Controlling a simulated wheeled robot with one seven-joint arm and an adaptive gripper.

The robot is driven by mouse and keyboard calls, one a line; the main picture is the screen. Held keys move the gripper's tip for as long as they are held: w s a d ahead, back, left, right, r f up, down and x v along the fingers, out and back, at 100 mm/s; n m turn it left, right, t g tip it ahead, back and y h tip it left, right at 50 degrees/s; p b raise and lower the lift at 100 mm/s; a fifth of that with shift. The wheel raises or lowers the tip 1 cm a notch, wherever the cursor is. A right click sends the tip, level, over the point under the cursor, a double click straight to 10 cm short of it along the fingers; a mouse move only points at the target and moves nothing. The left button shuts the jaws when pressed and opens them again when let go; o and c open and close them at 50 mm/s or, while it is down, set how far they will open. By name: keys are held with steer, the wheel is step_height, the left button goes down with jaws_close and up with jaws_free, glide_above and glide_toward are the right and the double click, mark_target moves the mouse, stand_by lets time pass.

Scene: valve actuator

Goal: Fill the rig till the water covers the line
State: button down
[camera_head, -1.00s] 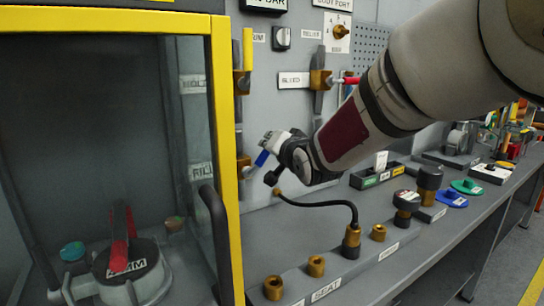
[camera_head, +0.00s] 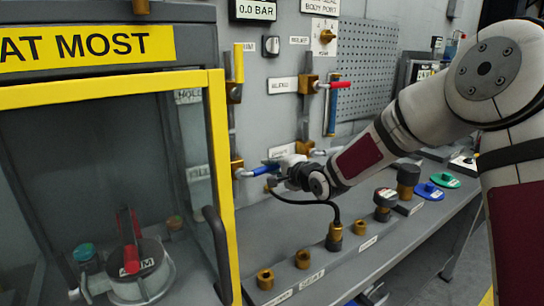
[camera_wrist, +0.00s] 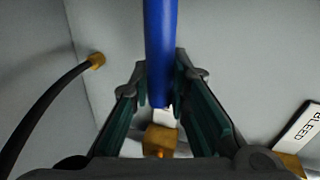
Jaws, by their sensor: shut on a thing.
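My gripper (camera_head: 280,172) is at the wall panel, shut on a blue valve handle (camera_head: 264,170). In the wrist view the blue handle (camera_wrist: 160,40) runs down between the two fingers (camera_wrist: 163,90), with a brass valve body (camera_wrist: 159,141) behind it. Above on the panel is the bleed valve with a red handle (camera_head: 340,85). A yellow-handled valve (camera_head: 238,62) stands upright at the left. The gauge display (camera_head: 253,10) reads 0.0 BAR. Inside the yellow-framed cabinet sits the rig, a round flanged valve (camera_head: 137,270) with a red lever. I cannot make out a water level or a line.
The cabinet's yellow frame (camera_head: 222,180) and dark door handle (camera_head: 215,240) stand close left of my gripper. A black hose (camera_head: 318,203) curves below it to a brass fitting (camera_head: 334,237). Brass fittings, dark cylinders and coloured discs (camera_head: 428,191) stand on the bench.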

steer(key=shift+f+p, duration=0.25)
steer(key=shift+p, duration=0.05)
steer(key=shift+f+m, duration=0.1)
steer(key=shift+m, duration=0.2)
steer(key=c, duration=1.5)
jaws_free()
steer(key=shift+d, duration=0.1)
steer(key=v, duration=1.1)
steer(key=shift+s+d, duration=0.25)
steer(key=shift+s, duration=0.1)
